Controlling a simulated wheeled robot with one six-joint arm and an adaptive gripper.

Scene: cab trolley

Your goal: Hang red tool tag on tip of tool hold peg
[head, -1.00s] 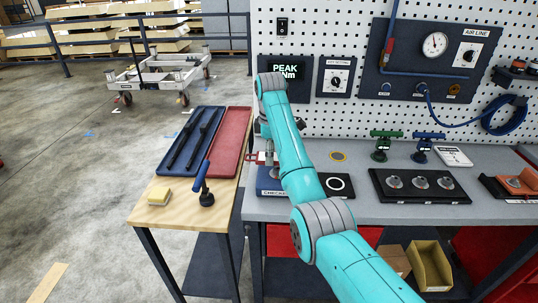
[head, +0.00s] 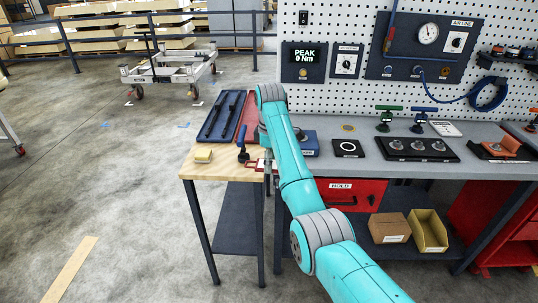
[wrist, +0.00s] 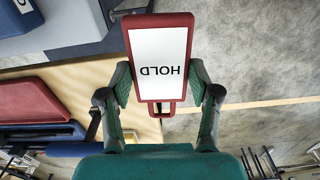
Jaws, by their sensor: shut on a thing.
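The red tool tag (wrist: 130,60) has a red frame around a white face that reads HOLD, upside down in the wrist view. My gripper (wrist: 160,85) is shut on it, one finger at each side edge. A small red loop shows at the tag's lower end, between the fingers. In the head view, my gripper (head: 268,168) hangs by the wooden table's right front edge, mostly behind my arm, and only a bit of red tag shows. I cannot make out the peg.
The wooden table (head: 205,172) carries a blue tray (head: 210,132), a red tray (head: 248,112), a yellow sponge (head: 203,156) and a blue-handled tool (head: 242,140). The grey bench (head: 375,168) stands to the right. The floor in front is clear.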

